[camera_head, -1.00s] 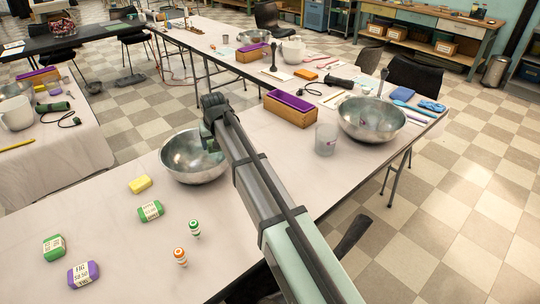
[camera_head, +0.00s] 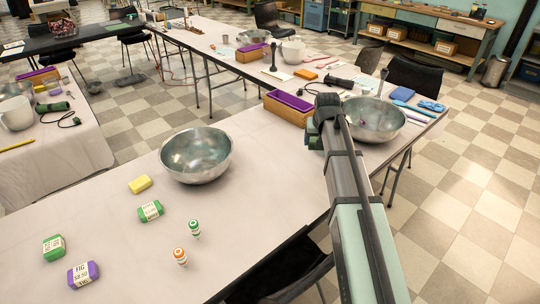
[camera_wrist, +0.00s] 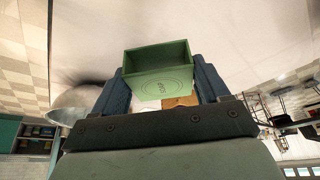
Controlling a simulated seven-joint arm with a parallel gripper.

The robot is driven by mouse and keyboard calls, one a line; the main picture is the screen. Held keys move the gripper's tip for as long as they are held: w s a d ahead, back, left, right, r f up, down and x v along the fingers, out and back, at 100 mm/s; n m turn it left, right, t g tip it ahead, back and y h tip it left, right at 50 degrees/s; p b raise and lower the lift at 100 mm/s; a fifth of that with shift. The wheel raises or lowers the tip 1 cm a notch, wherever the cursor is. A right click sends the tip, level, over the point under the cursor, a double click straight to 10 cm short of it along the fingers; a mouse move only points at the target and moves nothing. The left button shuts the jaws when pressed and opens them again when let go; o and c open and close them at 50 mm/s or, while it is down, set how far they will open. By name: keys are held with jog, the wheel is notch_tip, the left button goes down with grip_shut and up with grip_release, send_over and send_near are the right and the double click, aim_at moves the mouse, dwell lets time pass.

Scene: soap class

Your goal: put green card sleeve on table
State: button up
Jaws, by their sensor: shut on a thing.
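The green card sleeve (camera_wrist: 157,85) is an open-ended box with a round printed mark, seen in the wrist view. My gripper (camera_wrist: 159,68) is shut on it, with one dark finger on each side. The pale tabletop (camera_wrist: 215,25) fills much of that view behind it; I cannot tell whether the sleeve touches it. In the head view the table (camera_head: 120,220) runs from lower left to upper right. There my arm ends over its right part, in front of the right metal bowl (camera_head: 385,120), and hides the sleeve mostly or wholly.
A purple-lined wooden box (camera_head: 288,106) stands just left of my arm's end. Another metal bowl (camera_head: 196,156) stands mid-table. Yellow (camera_head: 140,184), green-wrapped (camera_head: 151,211) and purple (camera_head: 83,275) soaps and two small striped bottles (camera_head: 194,229) lie toward the front. Bare tabletop lies between the bowls.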

jog(key=d+f, duration=0.2)
jog(key=f, duration=0.1)
jog(key=d+f, duration=0.1)
jog(key=shift+s+f, duration=0.2)
jog(key=shift+f, duration=5.3)
jog(key=o, duration=1)
jog(key=shift+f, duration=0.1)
jog(key=v, duration=1.2)
jog(key=shift+a, duration=0.1)
